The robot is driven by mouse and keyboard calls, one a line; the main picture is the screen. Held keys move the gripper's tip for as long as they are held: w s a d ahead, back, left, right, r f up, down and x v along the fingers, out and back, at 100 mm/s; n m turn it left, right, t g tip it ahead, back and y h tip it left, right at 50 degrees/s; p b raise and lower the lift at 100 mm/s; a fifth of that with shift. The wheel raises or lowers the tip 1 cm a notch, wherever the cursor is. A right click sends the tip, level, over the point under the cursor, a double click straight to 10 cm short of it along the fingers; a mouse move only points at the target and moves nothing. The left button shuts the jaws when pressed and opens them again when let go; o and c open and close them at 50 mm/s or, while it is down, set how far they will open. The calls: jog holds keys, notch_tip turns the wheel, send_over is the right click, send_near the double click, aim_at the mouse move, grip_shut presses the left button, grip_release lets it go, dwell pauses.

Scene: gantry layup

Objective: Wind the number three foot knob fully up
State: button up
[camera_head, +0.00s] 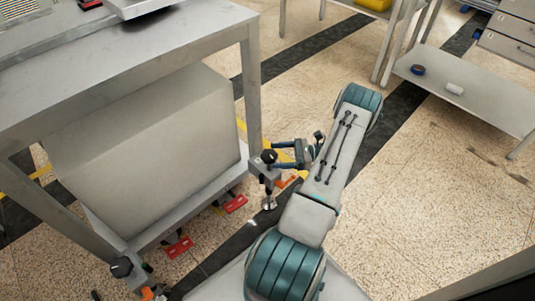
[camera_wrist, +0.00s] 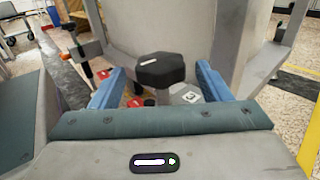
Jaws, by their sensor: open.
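In the head view this knob (camera_head: 268,157) tops a foot at the bench frame's near right corner. My gripper (camera_wrist: 160,72) is open, with one blue finger on each side of the knob. Gaps show between the knob and both fingers, so it is not gripped. In the head view my gripper (camera_head: 286,152) reaches the knob from the right.
The grey bench frame (camera_head: 252,90) stands over a large grey block (camera_head: 150,150). Another black knob (camera_head: 121,267) is at its front left corner. Red pedals (camera_head: 236,203) lie low along its side. A shelf table (camera_head: 470,95) stands at right. Open speckled floor lies between.

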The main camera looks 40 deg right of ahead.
jog(key=p+v, duration=0.1)
jog(key=v, duration=0.7)
jog(key=shift+s, duration=0.15)
jog(key=m+t+h+p, duration=0.5)
jog(key=m+t+h, duration=0.3)
jog(key=m+h, duration=0.6)
send_near(267, 151)
jog(key=w+b, duration=0.1)
jog(key=w, duration=0.2)
jog(key=w+n+h+b, duration=0.1)
jog(key=w, duration=0.3)
jog(key=w+n+h+b, duration=0.1)
jog(key=w, duration=0.2)
jog(key=shift+w+a+r+b, duration=0.15)
jog(key=shift+a+b, duration=0.1)
jog(key=shift+b, duration=0.1)
jog(key=c, duration=1)
